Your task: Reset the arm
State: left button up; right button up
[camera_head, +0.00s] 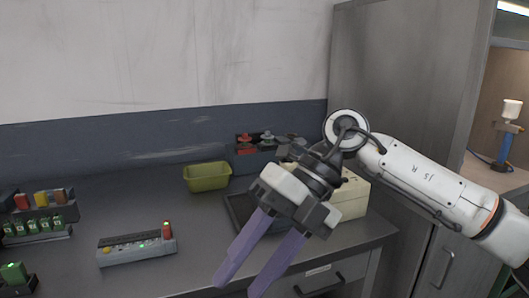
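My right arm comes in from the right, and its gripper (240,275) hangs over the front right part of the dark table (120,205). Its two long purple fingers point down and left with a gap between them. Nothing shows between the fingers. My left gripper does not show in this view. No pan can be made out for certain; a dark tray-like thing (236,205) is partly hidden behind the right gripper.
A green bin (207,177) stands at the back, left of a cream box (352,196) behind my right gripper. A grey control box (137,250) is at the front left. Racks with green parts (38,228) stand at the far left. A tall grey cabinet (400,75) is at the right.

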jog(key=s+a+r+m+y, duration=0.25)
jog(key=a+m+y, duration=0.25)
jog(key=a+y, duration=0.65)
jog(key=w+d+f+m+t+h, duration=0.3)
jog(key=w+d+f+m+t, duration=0.3)
jog(key=m+t, duration=0.55)
jog(key=w+d+f+m+t+h, duration=0.35)
jog(key=d+f+m+t, duration=0.55)
jog(key=m, duration=0.4)
jog(key=s+d+f+m+g+h, duration=0.1)
jog(key=s+d+f+m+h, duration=0.2)
jog(key=f, duration=0.5)
jog(key=s+d+f+m+h, duration=0.1)
jog(key=d+f+m+h, duration=0.3)
jog(key=f, duration=0.4)
jog(key=s+d+f+m+g+h, duration=0.1)
jog(key=s+d+f+g, duration=0.2)
jog(key=s+f, duration=0.4)
jog(key=s+d+f+m+g+h, duration=0.1)
jog(key=s+d+f+g, duration=0.2)
jog(key=s+d+f, duration=0.2)
jog(key=s+f, duration=0.3)
jog(key=s, duration=0.1)
jog(key=shift+s+h, duration=0.35)
jog(key=shift+h, duration=0.05)
